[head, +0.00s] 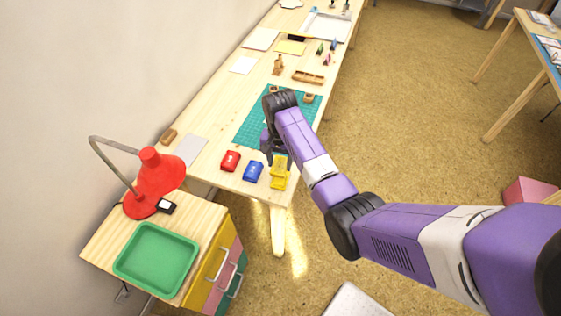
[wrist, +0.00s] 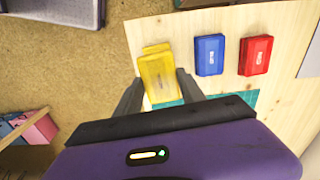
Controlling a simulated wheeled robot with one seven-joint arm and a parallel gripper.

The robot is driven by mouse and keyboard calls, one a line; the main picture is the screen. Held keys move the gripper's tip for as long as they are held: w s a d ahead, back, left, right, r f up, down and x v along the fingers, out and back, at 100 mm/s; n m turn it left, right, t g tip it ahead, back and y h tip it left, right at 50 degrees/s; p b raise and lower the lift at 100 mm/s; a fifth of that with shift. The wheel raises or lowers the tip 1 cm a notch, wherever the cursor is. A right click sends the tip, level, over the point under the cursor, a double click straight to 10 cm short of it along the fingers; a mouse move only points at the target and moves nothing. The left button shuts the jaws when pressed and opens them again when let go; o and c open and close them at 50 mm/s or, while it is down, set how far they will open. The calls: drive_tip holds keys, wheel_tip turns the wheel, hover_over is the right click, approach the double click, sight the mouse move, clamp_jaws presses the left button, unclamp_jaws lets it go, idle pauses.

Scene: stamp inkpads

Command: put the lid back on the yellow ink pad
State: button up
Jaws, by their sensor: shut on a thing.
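My gripper (wrist: 160,88) is shut on the yellow lid (wrist: 160,76), with one finger on each side of it. The yellow ink pad (wrist: 156,48) shows just beyond the lid in the wrist view, partly hidden by it. The lid overlaps the pad's near part in the picture; I cannot tell whether they touch. In the head view the yellow pad (head: 278,184) is at the table's near right corner, below my gripper (head: 275,158).
A blue pad (head: 253,171) and a red pad (head: 230,160) stand in a row to the left. A green cutting mat (head: 250,132) lies behind. A red lamp (head: 158,175) and a green tray (head: 150,278) are on the cabinet. The table's front edge is close.

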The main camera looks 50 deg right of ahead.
drive_tip(key=shift+f+b, duration=1.6)
drive_tip(key=shift+f, duration=1.2)
drive_tip(key=shift+p, duration=0.45)
drive_tip(key=shift+f, duration=0.55)
idle(1.2)
drive_tip(key=o, duration=1.8)
